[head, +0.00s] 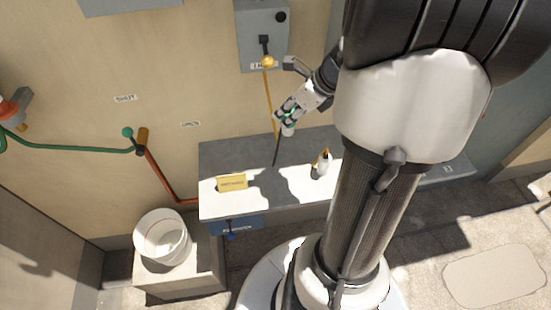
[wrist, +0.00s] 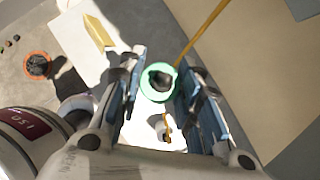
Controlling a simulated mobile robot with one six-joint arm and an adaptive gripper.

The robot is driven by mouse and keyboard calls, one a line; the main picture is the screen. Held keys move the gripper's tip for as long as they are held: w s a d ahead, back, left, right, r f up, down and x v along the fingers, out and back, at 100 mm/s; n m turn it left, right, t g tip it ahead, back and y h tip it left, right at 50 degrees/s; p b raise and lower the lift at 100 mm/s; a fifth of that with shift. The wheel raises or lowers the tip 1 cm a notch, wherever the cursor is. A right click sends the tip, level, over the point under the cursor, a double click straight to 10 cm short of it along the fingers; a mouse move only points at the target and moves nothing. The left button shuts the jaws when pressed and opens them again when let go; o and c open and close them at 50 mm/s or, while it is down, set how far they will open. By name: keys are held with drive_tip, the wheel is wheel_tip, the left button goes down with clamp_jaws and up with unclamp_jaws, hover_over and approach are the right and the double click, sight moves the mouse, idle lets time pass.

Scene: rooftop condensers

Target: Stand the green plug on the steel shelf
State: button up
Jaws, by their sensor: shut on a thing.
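The green plug (wrist: 147,86) shows in the wrist view as a green ring with a dark centre, between my two fingers. My gripper (wrist: 160,78) is shut on it. In the head view my gripper (head: 290,115) is above the back part of the steel shelf (head: 217,155), close to the wall, with bits of green between its fingers. The plug's lower end is hard to make out there. The plug appears apart from the shelf, whose front half is sunlit and back half grey.
A yellow rod (head: 268,100) runs down the wall behind my gripper. A white bucket (head: 162,238) stands left of the shelf. Bare shelf lies between sign and bottle.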

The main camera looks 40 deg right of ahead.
drive_tip(key=shift+s+d+f+b, duration=0.15)
drive_tip(key=shift+f+b, duration=1.9)
drive_tip(key=shift+f, duration=2.35)
drive_tip(key=shift+s+a+f+b, duration=0.15)
drive_tip(key=shift+f+b, duration=1.85)
drive_tip(key=shift+f, duration=2.35)
drive_tip(key=shift+d+f, duration=0.1)
drive_tip(key=shift+f, duration=0.1)
drive_tip(key=o, duration=1.1)
drive_tip(key=shift+r, duration=0.15)
drive_tip(key=shift+r, duration=0.3)
drive_tip(key=p+v, duration=0.5)
drive_tip(key=v, duration=0.6)
drive_tip(key=shift+s+r, duration=0.15)
drive_tip(key=shift+s, duration=0.1)
